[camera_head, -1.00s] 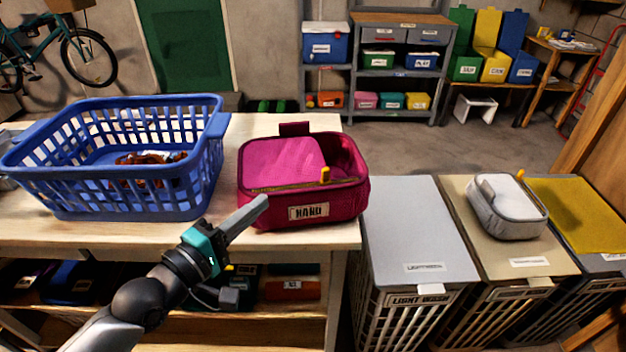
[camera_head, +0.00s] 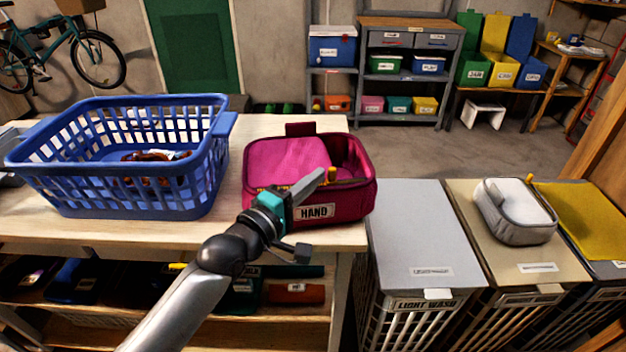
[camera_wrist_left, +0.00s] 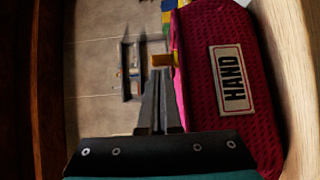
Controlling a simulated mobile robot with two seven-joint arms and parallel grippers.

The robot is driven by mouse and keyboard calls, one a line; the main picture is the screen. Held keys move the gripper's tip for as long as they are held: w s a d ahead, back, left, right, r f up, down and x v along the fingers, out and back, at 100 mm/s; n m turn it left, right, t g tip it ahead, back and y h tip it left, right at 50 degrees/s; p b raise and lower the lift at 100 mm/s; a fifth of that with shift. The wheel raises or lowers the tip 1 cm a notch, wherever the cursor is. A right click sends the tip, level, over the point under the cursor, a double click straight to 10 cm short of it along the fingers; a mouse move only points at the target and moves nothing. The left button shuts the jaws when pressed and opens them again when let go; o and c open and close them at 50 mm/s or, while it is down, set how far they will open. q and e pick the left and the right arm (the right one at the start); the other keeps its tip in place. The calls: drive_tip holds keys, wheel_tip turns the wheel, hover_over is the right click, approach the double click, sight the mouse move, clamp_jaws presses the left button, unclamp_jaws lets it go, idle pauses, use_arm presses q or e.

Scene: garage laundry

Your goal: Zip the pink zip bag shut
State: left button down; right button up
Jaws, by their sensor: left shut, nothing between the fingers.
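The pink zip bag (camera_head: 352,200) stands on the table near its right end, with a "HAND" label on its front. Its top is partly open, with a dark gap at the right of the pink lid. A yellow zip pull (camera_head: 333,175) sits at the front rim, right of the middle. My left gripper (camera_head: 318,177) is shut and empty, its tips close to the pull in the head view. In the left wrist view the shut fingers (camera_wrist_left: 157,80) point at the yellow pull (camera_wrist_left: 162,60); I cannot tell whether they touch it. My right gripper is not in view.
A blue laundry basket (camera_head: 110,185) stands left of the bag on the table (camera_head: 285,236). Lidded hampers (camera_head: 415,235) stand to the right, one carrying a grey-white zip bag (camera_head: 515,215). A lower shelf under the table holds several items.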

sight(343, 189)
use_arm(q)
drive_tip(key=shift+d, duration=0.1)
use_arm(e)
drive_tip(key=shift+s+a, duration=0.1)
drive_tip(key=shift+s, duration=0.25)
use_arm(q)
drive_tip(key=d, duration=0.1)
drive_tip(key=d+p, duration=0.1)
drive_tip(key=d, duration=0.1)
drive_tip(key=w+d+p, duration=0.1)
drive_tip(key=d, duration=0.1)
drive_tip(key=shift+d+r, duration=0.1)
drive_tip(key=shift+d, duration=0.1)
drive_tip(key=shift+d+p, duration=0.3)
drive_tip(key=shift+d, duration=0.2)
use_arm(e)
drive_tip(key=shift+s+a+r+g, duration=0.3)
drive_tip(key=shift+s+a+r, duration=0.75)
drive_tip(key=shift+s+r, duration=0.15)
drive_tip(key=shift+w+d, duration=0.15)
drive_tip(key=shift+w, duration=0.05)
